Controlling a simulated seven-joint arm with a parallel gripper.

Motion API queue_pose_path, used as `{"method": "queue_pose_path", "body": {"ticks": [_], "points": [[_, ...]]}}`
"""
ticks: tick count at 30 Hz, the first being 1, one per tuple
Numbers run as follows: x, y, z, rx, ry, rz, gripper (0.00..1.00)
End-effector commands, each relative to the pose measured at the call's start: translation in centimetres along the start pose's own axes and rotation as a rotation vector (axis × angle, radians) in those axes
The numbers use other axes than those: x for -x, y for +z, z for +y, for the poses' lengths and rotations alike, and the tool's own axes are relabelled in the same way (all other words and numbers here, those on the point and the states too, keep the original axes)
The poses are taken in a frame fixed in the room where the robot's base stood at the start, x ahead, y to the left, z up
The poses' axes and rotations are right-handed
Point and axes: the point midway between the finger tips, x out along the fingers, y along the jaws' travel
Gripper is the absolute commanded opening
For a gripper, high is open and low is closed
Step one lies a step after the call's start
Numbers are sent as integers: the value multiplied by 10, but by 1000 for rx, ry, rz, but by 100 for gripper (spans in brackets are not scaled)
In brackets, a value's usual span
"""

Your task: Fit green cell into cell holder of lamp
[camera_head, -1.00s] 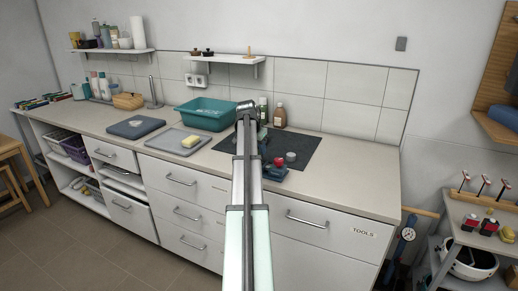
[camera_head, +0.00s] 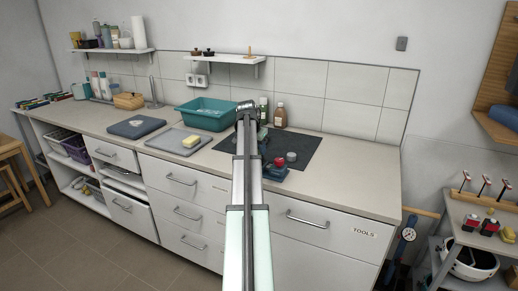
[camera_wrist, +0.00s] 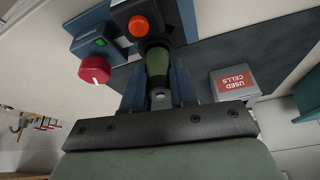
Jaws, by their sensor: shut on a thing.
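My gripper (camera_wrist: 158,90) is shut on the green cell (camera_wrist: 158,62), which sits between its two blue fingers in the wrist view. One end of the cell shows a pale metal tip toward the palm. Its other end reaches a dark block with an orange button (camera_wrist: 138,25); I cannot tell whether it is seated there. A blue unit beside it has a red knob (camera_wrist: 95,70) and a small green light (camera_wrist: 100,42). In the head view the unit with the red knob (camera_head: 280,162) is on the dark mat, partly hidden by my arm. I cannot tell which part is the cell holder.
A grey box labelled USED CELLS (camera_wrist: 235,84) stands right of the gripper in the wrist view. The dark mat (camera_head: 305,146) lies on the counter (camera_head: 350,185). A teal basin (camera_head: 205,114), bottles (camera_head: 280,116) and a grey tray (camera_head: 170,140) stand nearby. The counter's right end is clear.

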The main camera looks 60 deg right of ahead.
Motion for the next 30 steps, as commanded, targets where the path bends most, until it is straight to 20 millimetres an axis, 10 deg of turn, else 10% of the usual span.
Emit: {"method": "queue_pose_path", "body": {"ticks": [30], "points": [[-6, 2, 0, 0, 0, 0, 0]]}}
